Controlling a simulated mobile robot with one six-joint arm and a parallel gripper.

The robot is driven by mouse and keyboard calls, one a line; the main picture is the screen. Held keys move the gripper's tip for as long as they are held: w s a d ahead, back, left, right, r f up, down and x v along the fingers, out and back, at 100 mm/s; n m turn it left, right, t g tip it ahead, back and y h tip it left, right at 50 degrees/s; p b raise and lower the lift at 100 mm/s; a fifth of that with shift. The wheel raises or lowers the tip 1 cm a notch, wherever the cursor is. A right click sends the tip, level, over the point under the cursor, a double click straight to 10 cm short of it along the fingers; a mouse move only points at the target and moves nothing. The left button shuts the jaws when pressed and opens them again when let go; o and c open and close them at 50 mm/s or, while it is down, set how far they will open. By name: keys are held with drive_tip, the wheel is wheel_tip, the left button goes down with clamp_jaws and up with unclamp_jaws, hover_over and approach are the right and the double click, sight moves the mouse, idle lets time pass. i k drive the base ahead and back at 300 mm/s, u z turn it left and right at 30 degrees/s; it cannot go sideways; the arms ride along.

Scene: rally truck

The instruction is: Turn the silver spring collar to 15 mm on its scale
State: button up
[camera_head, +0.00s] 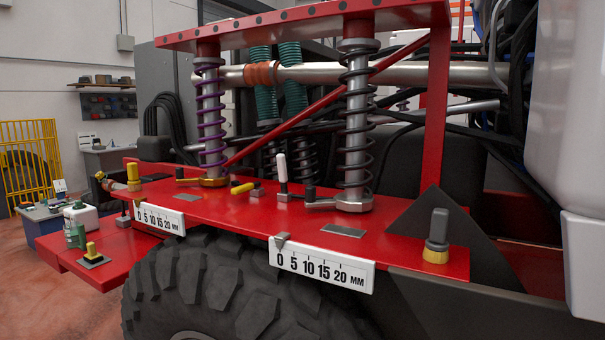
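The silver spring collar (354,202) sits at the foot of the right-hand dark coil spring (357,120), on the red deck. The white scale (322,268) on the deck's front edge, below this collar, reads 0, 5, 10, 15, 20 MM. A grey pointer (282,240) stands at its 0 end. A gold collar (213,182) sits under the left purple spring (209,110), with a second white scale (161,218) in front. My gripper is not in view.
A white-tipped lever (281,168) and a yellow handle (242,188) stand between the springs. A grey-and-yellow knob (437,236) is at the deck's right. A red diagonal bar (322,105) passes behind the right spring. A big tyre (235,290) is below the deck.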

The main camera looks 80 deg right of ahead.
sight(365, 204)
drive_tip(key=z, duration=5.3)
drive_tip(key=i, duration=0.15)
drive_tip(key=u, duration=3.3)
drive_tip(key=k, duration=0.95)
drive_tip(key=u, duration=0.2)
drive_tip(key=i, duration=0.85)
